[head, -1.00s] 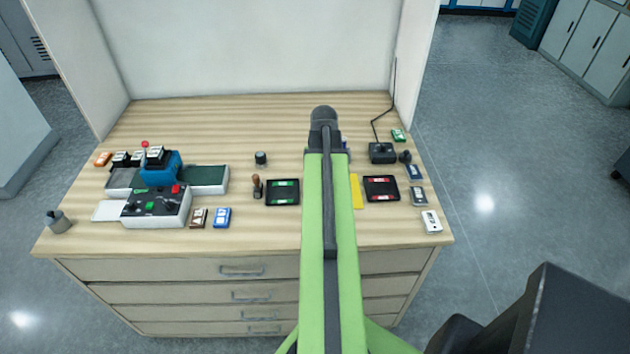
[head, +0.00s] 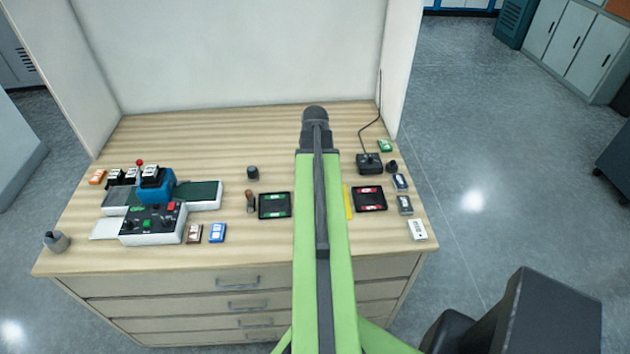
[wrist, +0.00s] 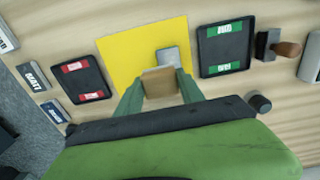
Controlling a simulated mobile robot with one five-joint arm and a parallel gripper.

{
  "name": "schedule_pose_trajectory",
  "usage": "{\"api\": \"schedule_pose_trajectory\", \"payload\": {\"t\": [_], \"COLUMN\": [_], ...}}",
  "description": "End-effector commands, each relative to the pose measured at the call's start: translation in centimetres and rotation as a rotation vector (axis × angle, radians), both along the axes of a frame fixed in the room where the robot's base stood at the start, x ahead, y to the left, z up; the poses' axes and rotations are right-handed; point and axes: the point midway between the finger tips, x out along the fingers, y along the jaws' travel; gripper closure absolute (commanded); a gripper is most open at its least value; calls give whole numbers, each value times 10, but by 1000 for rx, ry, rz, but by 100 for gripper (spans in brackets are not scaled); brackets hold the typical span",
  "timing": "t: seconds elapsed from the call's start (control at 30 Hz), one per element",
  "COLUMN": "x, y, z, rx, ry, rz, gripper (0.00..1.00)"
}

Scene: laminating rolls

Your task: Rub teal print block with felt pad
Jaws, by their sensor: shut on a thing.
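My gripper (wrist: 160,76) shows in the wrist view with its dark green fingers shut on a tan block (wrist: 160,83), which looks like the felt pad. A small grey block (wrist: 169,57) is just beyond the tan block, over the yellow sheet (wrist: 138,43). I cannot tell whether the two blocks touch. In the head view my arm hides the gripper and most of the yellow sheet (head: 348,202). I cannot make out a clearly teal print block; several small labelled blocks stand at the table's right side, one with a blue label (head: 400,182).
A black tray with green labels (wrist: 225,47) and one with red labels (wrist: 80,80) flank the yellow sheet. A wooden-handled stamp (wrist: 283,50) and a black knob (wrist: 260,103) are to the right. A machine with a control box (head: 153,223) fills the table's left.

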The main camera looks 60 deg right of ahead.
Motion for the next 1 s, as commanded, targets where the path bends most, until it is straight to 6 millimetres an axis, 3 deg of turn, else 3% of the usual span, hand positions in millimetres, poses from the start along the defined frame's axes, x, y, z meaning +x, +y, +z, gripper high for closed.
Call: {"api": "schedule_pose_trajectory", "payload": {"t": [0.27,0.6,0.87,1.0], "x": [0,0,0,0], "y": [0,0,0,0], "z": [1,32,29,10], "rx": [0,0,0,0], "ry": [0,0,0,0], "rz": [0,0,0,0], "gripper": [93,93,93,93]}}
